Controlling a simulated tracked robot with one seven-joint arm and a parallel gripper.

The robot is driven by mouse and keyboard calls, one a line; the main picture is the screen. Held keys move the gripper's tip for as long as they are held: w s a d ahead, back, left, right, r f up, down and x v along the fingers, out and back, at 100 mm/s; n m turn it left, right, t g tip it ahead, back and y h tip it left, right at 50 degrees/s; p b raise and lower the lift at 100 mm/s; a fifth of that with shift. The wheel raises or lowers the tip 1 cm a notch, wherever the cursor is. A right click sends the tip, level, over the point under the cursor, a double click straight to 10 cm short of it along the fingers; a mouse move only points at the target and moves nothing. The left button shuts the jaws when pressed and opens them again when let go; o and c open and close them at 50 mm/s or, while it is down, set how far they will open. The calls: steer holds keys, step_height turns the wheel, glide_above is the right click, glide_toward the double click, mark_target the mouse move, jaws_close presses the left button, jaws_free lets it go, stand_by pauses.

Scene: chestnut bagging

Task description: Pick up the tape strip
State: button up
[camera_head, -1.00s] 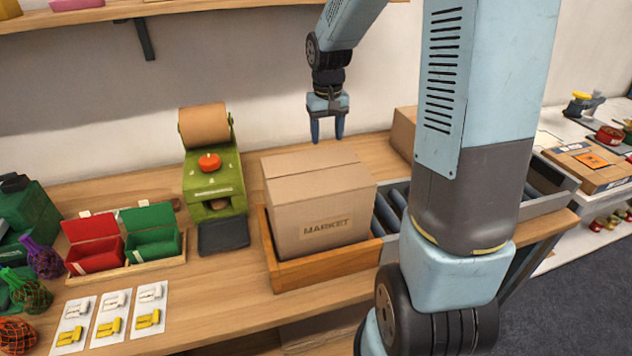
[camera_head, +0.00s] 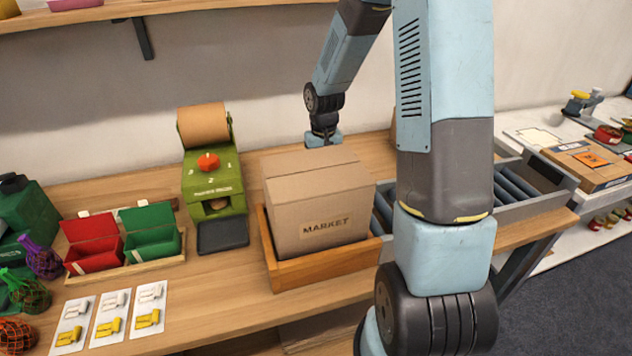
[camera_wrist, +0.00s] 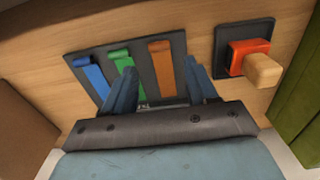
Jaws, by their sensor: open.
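Three coloured strips lie side by side on a dark plate (camera_wrist: 181,40) in the wrist view: a blue strip (camera_wrist: 91,77), a green strip (camera_wrist: 120,60) and an orange-brown strip (camera_wrist: 160,62). Which one is the tape strip I cannot tell. My gripper (camera_wrist: 157,68) is open and empty, its two blue fingers reaching over the plate. The orange-brown strip shows between the fingers; the left finger overlaps the green strip. In the head view the cardboard box hides my fingers and the strips.
A red and tan block (camera_wrist: 250,58) stands on a small dark plate right of the strips. The MARKET cardboard box (camera_head: 318,205) sits in a wooden tray (camera_head: 330,267), in front of my gripper. A green machine (camera_head: 213,180) with a paper roll stands left of the box.

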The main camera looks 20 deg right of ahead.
steer(key=shift+f, duration=2.65)
steer(key=shift+s, duration=0.1)
steer(key=c, duration=1)
steer(key=shift+c, duration=0.2)
